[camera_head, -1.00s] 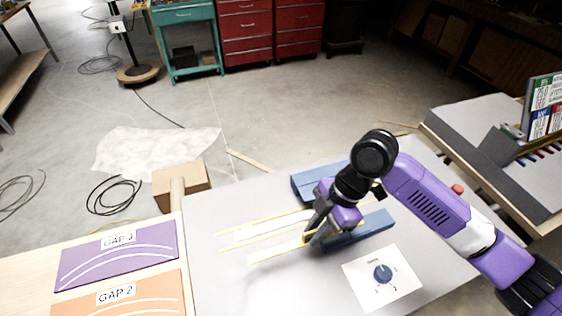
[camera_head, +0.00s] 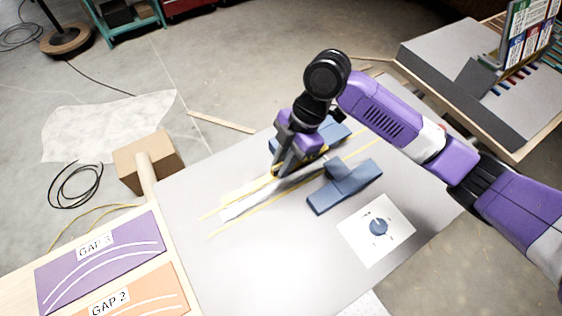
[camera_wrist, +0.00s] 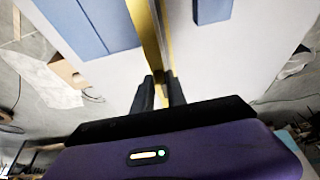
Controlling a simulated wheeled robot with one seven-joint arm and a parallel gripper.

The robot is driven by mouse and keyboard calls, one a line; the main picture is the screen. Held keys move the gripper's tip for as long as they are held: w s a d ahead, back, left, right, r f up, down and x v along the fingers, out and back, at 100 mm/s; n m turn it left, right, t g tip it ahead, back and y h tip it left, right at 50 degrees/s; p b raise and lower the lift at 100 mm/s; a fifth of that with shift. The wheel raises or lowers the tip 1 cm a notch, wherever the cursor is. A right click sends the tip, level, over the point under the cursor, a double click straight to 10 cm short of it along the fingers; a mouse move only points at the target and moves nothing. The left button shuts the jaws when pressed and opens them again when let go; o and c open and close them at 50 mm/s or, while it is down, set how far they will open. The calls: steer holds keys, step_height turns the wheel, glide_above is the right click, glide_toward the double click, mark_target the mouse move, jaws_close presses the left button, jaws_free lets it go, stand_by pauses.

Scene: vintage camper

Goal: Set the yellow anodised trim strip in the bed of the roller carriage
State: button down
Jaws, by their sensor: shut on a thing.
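The yellow trim strip (camera_wrist: 150,38) runs away from between my gripper's fingers in the wrist view. In the head view its pale yellow length (camera_head: 246,188) extends left from my gripper (camera_head: 278,172), which is shut on it. My gripper is low over the grey table, close to the far blue block. A pale, narrow band (camera_head: 238,211) lies between yellow lines on the table, beside the strip. I cannot tell surely which part is the roller carriage's bed. My gripper hides part of the strip, and contact with the surface below is unclear.
A near blue block (camera_head: 345,186) and a far blue block (camera_head: 336,132) flank the band. GAP 3 (camera_head: 100,262) and GAP 2 (camera_head: 135,295) panels are at left. The table's front-left area is clear.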

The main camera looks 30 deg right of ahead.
mark_target(277, 187)
steer(key=shift+f+b, duration=2.2)
steer(key=shift+f, duration=0.6)
steer(key=shift+f+b, duration=0.7)
steer(key=shift+b, duration=0.05)
steer(key=c, duration=1.3)
jaws_free()
steer(key=shift+o, duration=0.2)
steer(key=shift+b+v, duration=0.45)
steer(key=shift+v, duration=3.5)
steer(key=shift+s, duration=0.1)
